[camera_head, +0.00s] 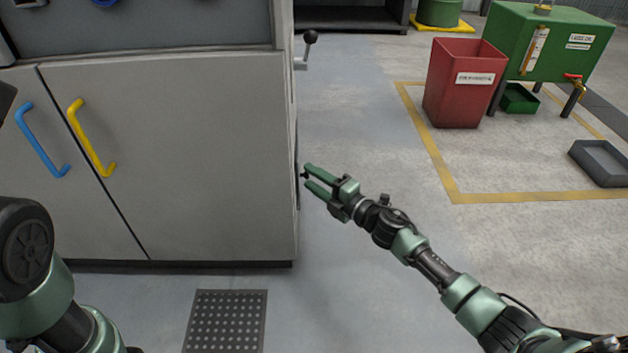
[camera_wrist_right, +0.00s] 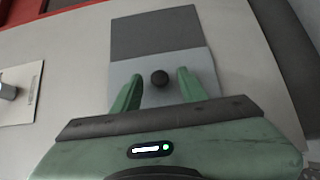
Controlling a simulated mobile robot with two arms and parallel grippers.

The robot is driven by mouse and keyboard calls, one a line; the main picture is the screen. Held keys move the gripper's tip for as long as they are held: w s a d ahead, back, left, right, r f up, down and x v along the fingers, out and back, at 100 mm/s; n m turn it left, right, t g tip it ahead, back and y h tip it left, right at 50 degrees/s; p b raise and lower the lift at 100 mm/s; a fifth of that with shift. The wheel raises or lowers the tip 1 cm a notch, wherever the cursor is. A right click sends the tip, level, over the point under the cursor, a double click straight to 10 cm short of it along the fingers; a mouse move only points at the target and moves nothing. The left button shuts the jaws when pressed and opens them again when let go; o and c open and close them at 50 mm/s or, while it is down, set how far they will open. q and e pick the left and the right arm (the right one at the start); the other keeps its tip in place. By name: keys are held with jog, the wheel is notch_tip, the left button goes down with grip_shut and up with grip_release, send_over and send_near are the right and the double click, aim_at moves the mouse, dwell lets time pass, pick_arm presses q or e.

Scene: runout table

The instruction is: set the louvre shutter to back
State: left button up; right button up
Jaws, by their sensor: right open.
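In the right wrist view, a two-tone plate, which looks like the louvre shutter (camera_wrist_right: 195,62), sits on the pale cabinet side. Its upper part is dark grey and its lower part light grey, with a round black knob (camera_wrist_right: 160,78) on the lighter part. My right gripper (camera_head: 306,175) is open beside the cabinet's right side, its fingers pointing at that side. In the wrist view the knob shows between the two green fingers (camera_wrist_right: 159,84); I cannot tell whether they touch it. The head view shows the shutter side only edge-on. My left gripper is out of view.
The grey cabinet (camera_head: 200,170) has blue and yellow door handles. A black-balled lever (camera_head: 310,37) sticks out from its side farther back. A pale plate with a grey fitting (camera_wrist_right: 20,92) lies left in the wrist view. A red bin (camera_head: 460,95) stands clear at the right.

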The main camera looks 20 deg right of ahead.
grip_shut()
dwell(1.3)
